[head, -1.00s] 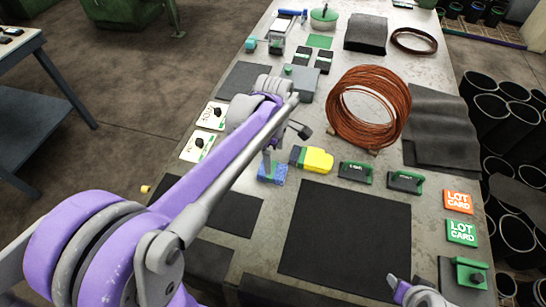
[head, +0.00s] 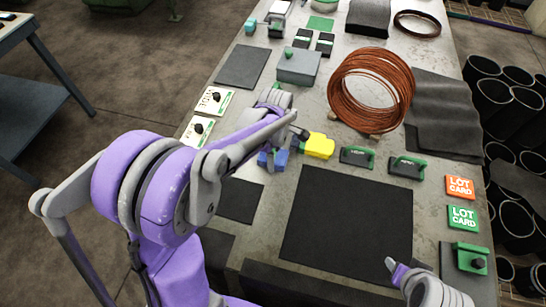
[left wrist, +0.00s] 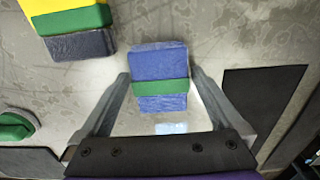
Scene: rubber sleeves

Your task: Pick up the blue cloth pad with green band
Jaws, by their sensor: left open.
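The blue cloth pad with a green band (left wrist: 160,63) lies on the table in the left wrist view. In the head view its blue ends (head: 281,160) show on either side of my left gripper (head: 272,153), which hides its middle and the band. My left gripper is open, and its two grey fingers (left wrist: 160,76) stand on either side of the pad with a small gap at each side.
A yellow block with a green band (left wrist: 70,20) lies close beside the pad. Two green-handled dark blocks (head: 357,157) (head: 407,166) lie farther right. A large dark mat (head: 345,220) lies nearer me. A copper coil (head: 370,90) stands behind.

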